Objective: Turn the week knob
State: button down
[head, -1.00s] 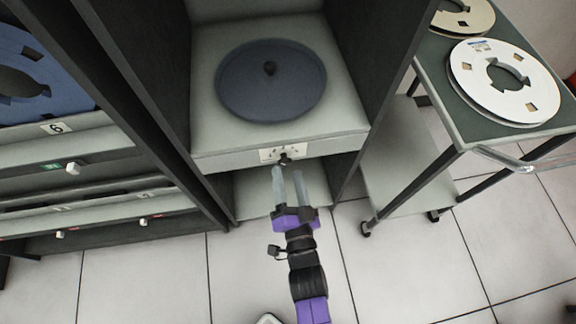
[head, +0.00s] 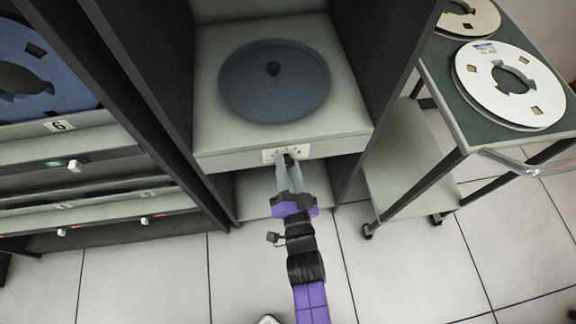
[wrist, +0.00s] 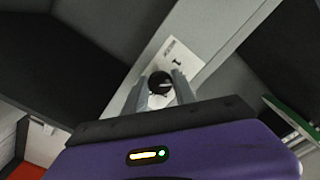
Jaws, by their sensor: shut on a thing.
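The week knob (head: 290,160) is a small black knob on a white label plate (head: 271,155), on the front edge of the grey shelf under the turntable. In the wrist view the knob (wrist: 160,84) sits between my two grey fingers, with the label plate (wrist: 172,62) behind it. My gripper (head: 287,164) reaches up to the knob from the front, and its fingers are shut on it. It also shows in the wrist view (wrist: 161,88). The fingers hide part of the knob and plate in the head view.
A dark blue disc (head: 274,80) lies on the shelf above. Dark cabinet walls stand on both sides. A cart (head: 455,125) with white reels (head: 510,83) stands at the right. A unit with a blue reel (head: 40,75) is at the left. The tiled floor in front is clear.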

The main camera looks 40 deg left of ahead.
jog(key=shift+n, duration=0.3)
jog(key=n, duration=0.4)
jog(key=shift+f, duration=0.1)
jog(key=shift+n+b, duration=0.45)
jog(key=shift+n, duration=1.15)
jog(key=c, duration=1.1)
grip_release()
jog(key=shift+o, duration=0.2)
jog(key=shift+d, duration=0.15)
